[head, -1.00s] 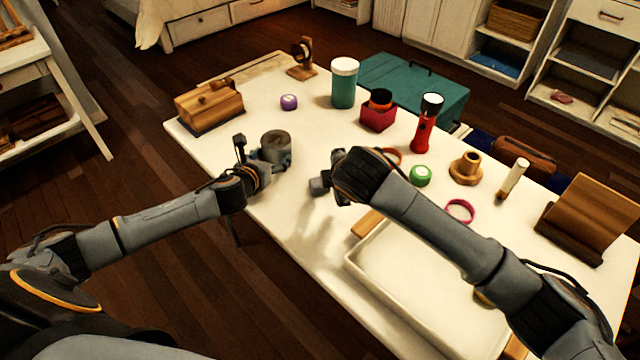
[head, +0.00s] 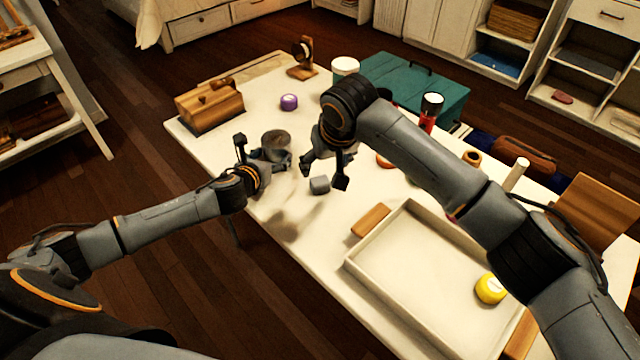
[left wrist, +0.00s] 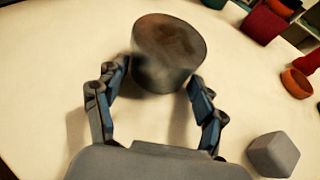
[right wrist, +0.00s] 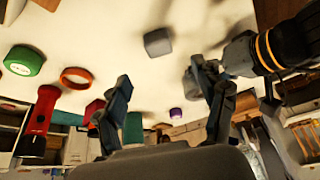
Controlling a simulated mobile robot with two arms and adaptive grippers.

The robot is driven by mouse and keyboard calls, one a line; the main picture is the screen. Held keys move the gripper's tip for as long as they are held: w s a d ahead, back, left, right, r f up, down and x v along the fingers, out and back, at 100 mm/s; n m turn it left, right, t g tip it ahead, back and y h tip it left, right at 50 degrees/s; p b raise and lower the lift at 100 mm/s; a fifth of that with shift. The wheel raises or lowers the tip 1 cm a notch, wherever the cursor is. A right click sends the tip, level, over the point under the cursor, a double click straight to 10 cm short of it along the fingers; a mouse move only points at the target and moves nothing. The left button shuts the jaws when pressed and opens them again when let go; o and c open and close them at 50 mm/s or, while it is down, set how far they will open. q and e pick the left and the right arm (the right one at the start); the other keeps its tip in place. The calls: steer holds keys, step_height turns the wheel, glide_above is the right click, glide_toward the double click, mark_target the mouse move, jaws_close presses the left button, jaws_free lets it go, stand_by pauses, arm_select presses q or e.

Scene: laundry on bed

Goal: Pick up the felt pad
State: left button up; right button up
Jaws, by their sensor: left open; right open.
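A small grey block (head: 320,184), the likeliest felt pad, lies on the white table; it also shows in the left wrist view (left wrist: 273,155) and the right wrist view (right wrist: 158,42). My right gripper (head: 323,172) is open and empty, just over the block, its fingers apart on either side in the head view. A grey cylinder with a brownish top (head: 276,142) stands at my left gripper (head: 264,156). In the left wrist view it is between and just beyond the open fingertips (left wrist: 158,85); I cannot tell whether they touch it.
A cream tray (head: 375,285) holds a yellow round item (head: 490,288). A wooden piece (head: 370,220) lies beside the tray. A purple item (head: 289,102) and a wooden box (head: 210,105) are farther back. A red flashlight (right wrist: 40,122) and green item (right wrist: 24,60) are near my right arm.

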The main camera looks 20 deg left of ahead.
mark_target(320, 180)
steer(key=x, duration=0.9)
steer(key=shift+w, duration=0.15)
steer(key=shift+c, duration=0.2)
steer(key=c, duration=1)
steer(key=shift+o, duration=0.2)
step_height(320, 180, up, 10)
steer(key=o, duration=0.3)
steer(key=c, duration=0.4)
